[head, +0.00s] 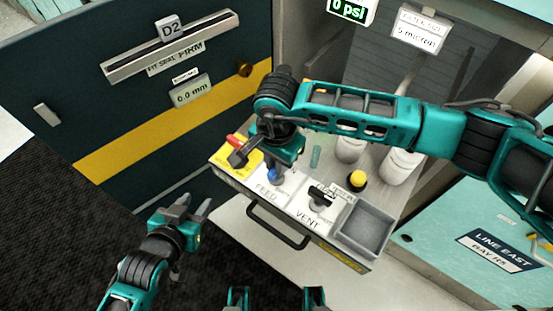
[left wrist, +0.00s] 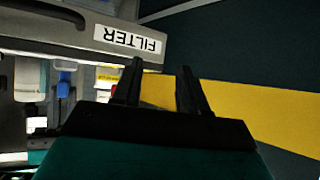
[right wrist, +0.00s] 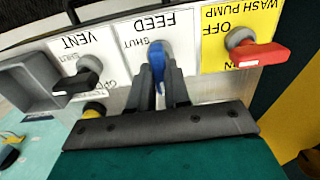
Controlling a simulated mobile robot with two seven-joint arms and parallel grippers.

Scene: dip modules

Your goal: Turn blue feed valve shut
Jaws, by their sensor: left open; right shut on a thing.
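The blue feed valve (right wrist: 157,62) sits on the white FEED panel (right wrist: 125,60). In the right wrist view its handle lies between the fingers of my right gripper (right wrist: 160,92), running from its round hub back into the jaws. The SHUT mark is left of the hub; the handle does not point at it. In the head view my right gripper (head: 277,164) comes down over the blue valve (head: 273,176) and partly hides it. My left gripper (head: 192,206) is open and empty, left of the tray; its jaws (left wrist: 158,88) show empty in the left wrist view.
The red wash pump handle (right wrist: 258,53) is on one side of the feed valve and the black vent handle (right wrist: 87,80) on the other. A grey bin (head: 364,229), a yellow-topped knob (head: 357,179) and white bottles (head: 402,165) are close by. A dark door (head: 120,130) stands left.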

